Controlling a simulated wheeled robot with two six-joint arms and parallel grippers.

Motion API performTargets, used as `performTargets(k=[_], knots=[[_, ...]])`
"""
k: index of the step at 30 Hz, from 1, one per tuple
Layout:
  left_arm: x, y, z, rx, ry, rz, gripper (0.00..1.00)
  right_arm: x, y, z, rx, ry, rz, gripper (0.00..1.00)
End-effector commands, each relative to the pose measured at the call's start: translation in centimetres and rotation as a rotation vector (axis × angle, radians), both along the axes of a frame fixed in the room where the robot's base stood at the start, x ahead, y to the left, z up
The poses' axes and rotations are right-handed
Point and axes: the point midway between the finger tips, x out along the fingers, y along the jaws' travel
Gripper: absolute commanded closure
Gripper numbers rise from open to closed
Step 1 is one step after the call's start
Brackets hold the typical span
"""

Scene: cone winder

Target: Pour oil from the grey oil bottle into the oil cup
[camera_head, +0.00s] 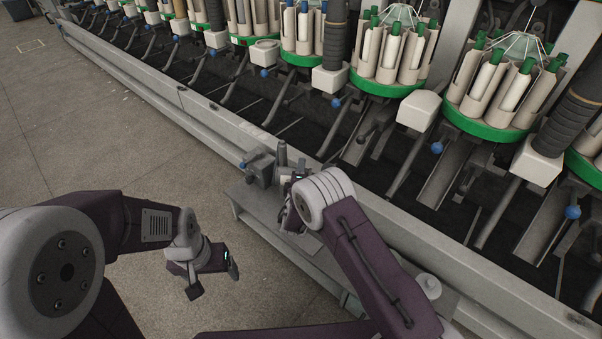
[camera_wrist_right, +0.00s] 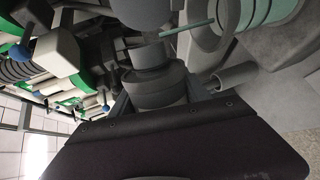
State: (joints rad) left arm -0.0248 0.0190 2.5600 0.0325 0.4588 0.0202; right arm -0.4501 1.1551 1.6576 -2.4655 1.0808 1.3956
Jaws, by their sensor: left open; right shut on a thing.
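My left gripper (camera_head: 213,281) is open and empty over the floor, left of the grey ledge. My right gripper (camera_head: 289,192) is at the far end of the ledge, shut on the grey oil bottle. A narrow grey upright part (camera_head: 282,153), apparently the bottle's top, shows just above that gripper. In the right wrist view the grey stepped round body (camera_wrist_right: 158,85) fills the middle, close to the camera; its lower part is hidden by my wrist. A grey box-like fitting (camera_head: 259,168) with a blue knob, possibly the oil cup, stands just left of the right gripper. Its opening cannot be made out.
The grey ledge (camera_head: 252,205) runs along the machine's long rail (camera_head: 185,98). Behind it are green round holders (camera_head: 495,122) with bobbins, and several levers with blue knobs. A small round lidded thing (camera_head: 428,284) sits on the ledge near my right arm. The floor (camera_head: 130,150) at left is clear.

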Motion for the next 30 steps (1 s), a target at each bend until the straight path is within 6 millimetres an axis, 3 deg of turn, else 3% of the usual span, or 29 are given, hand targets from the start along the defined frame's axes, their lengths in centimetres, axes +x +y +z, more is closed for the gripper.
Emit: performTargets(k=[12, 19, 26, 30], knots=[[0.0, 0.0, 0.1, 0.0, 0.0, 0.0, 0.2, 0.0, 0.0, 0.2, -0.016, -0.001, 0.0, 1.0], [0.0, 0.0, 0.8, 0.0, 0.0, 0.0, 0.2, 0.0, 0.1, 1.2, -0.343, 0.05, 0.0, 1.0], [0.0, 0.0, 0.8, 0.0, 0.0, 0.0, 0.2, 0.1, 0.1, 1.5, -0.437, 0.065, 0.0, 1.0], [0.0, 0.0, 1.2, 0.0, 0.0, 0.0, 0.2, 0.1, 0.8, 2.6, -0.65, 0.098, 0.0, 1.0]])
